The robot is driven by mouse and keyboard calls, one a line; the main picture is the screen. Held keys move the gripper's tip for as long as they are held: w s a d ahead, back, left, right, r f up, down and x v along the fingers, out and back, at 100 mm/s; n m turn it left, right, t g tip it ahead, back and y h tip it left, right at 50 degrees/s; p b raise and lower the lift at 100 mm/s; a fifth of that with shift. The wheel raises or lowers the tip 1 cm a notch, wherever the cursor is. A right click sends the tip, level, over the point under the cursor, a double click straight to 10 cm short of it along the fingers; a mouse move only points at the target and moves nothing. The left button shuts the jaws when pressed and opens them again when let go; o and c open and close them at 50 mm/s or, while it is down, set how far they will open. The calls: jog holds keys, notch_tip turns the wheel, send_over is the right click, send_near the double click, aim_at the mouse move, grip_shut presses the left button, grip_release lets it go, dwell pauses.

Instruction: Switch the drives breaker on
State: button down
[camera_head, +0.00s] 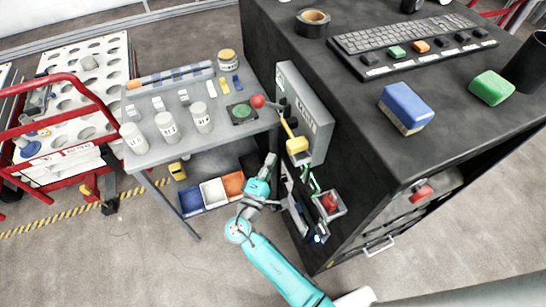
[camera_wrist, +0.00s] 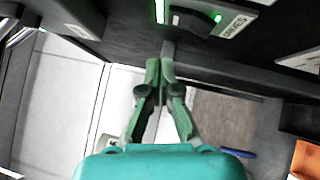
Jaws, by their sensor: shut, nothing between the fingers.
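The drives breaker (camera_wrist: 193,20) shows at the top of the wrist view. It is a grey unit with a dark handle, a label that seems to read DRIVES, and a green light beside it. My gripper (camera_wrist: 160,64) has its green fingertips together and empty, a little below the breaker in that picture and apart from it. I cannot tell the breaker's on or off position from its handle. In the head view my gripper (camera_head: 270,161) is beside the dark cabinet's left side, and the breaker cannot be made out there.
A red button box (camera_head: 330,203) sticks out to the right. A grey table (camera_head: 225,142) with jars stands left, with coloured bins (camera_head: 213,191) below.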

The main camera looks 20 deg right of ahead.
jog(key=r+v, duration=0.1)
jog(key=v, duration=0.7)
jog(key=shift+a+r, duration=0.2)
jog(key=s+d+f+g+y, duration=0.2)
jog(key=s+d+f+y, duration=0.25)
jog(key=s+f, duration=0.35)
jog(key=s+d+f+g+y, duration=0.1)
jog(key=s+d+f+y, duration=0.45)
jog(key=s, duration=0.55)
jog(key=s+a+r+m+y, duration=0.2)
jog(key=s+r, duration=0.1)
jog(key=s, duration=0.3)
jog(key=s+a+r+m+y, duration=0.2)
jog(key=s+r+m+y, duration=0.1)
jog(key=s+r, duration=0.15)
jog(key=s+r+m+t, duration=0.2)
jog(key=s+r+m, duration=0.1)
jog(key=r, duration=0.4)
jog(key=s+r+m+t, duration=0.1)
jog(key=s+r+m, duration=0.2)
jog(key=r, duration=0.4)
jog(key=shift+s+d+t+h, duration=0.15)
jog(key=shift+d+t+h, duration=0.2)
jog(key=shift+t+h, duration=0.05)
